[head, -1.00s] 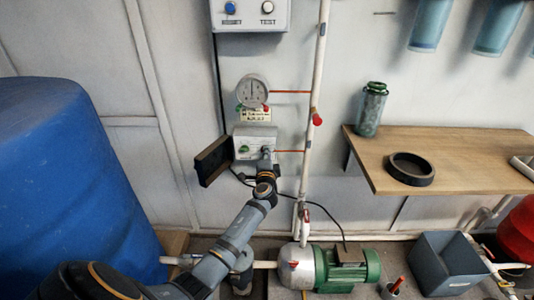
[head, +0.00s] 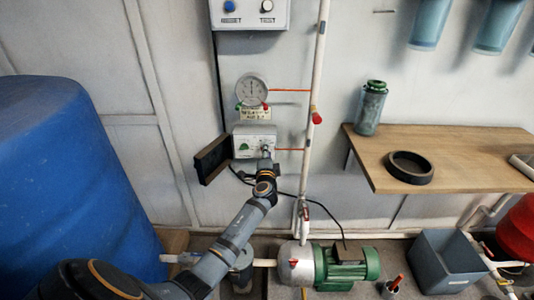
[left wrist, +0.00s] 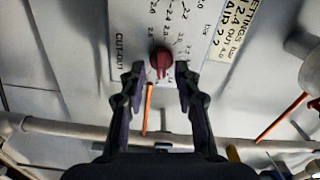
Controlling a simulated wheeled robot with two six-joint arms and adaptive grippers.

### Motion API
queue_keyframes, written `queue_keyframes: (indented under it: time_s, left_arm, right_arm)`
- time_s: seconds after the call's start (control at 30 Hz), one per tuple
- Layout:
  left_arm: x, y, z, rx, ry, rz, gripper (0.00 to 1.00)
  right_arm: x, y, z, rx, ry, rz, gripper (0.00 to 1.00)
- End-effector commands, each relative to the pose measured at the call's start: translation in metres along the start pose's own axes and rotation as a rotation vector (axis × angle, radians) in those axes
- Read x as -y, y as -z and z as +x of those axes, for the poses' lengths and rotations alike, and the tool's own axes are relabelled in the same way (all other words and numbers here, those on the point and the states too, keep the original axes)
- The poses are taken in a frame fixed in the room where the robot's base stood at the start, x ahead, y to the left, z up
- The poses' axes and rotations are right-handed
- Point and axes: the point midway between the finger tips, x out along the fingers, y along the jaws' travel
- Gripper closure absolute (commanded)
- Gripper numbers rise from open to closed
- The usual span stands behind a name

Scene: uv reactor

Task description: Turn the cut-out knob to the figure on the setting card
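The red cut-out knob (left wrist: 162,60) is on a pale panel (left wrist: 126,22) marked CUT-OUT, with a printed scale around it. Its pointer direction is hard to make out. My left gripper (left wrist: 160,76) is open, with one fingertip on each side of the knob and gaps between. In the head view, my left gripper (head: 266,154) is at the right part of the control box (head: 243,134) and hides the knob. My right gripper is out of view.
A round gauge (head: 252,89) is above the card. A dark flat plate (head: 213,160) sticks out left of the box. A white vertical pipe (head: 313,130) runs to the right. A green pump (head: 345,268) is below, and a wooden shelf (head: 460,150) is at right.

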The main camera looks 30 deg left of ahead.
Motion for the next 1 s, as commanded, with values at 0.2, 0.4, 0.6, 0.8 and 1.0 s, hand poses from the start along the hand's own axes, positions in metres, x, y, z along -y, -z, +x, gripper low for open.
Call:
queue_keyframes:
  time_s: [0.2, 0.4, 0.6, 0.8, 1.0]
  left_arm:
    - [0.000, 0.000, -0.008, -0.001, 0.001, 0.000, 0.68]
    - [-0.001, 0.000, -0.052, -0.002, -0.002, -0.003, 0.68]
    - [-0.001, 0.000, -0.097, 0.000, -0.002, -0.002, 0.68]
    - [-0.001, 0.000, -0.118, 0.000, -0.001, -0.001, 0.68]
    - [0.000, 0.000, -0.120, 0.000, 0.000, 0.000, 0.68]
  right_arm:
    - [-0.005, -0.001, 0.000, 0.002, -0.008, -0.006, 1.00]
    - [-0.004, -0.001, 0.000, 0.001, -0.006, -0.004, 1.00]
    - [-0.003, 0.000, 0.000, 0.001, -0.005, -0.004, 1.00]
    - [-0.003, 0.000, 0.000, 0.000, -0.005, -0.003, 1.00]
    - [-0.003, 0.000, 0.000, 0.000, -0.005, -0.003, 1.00]
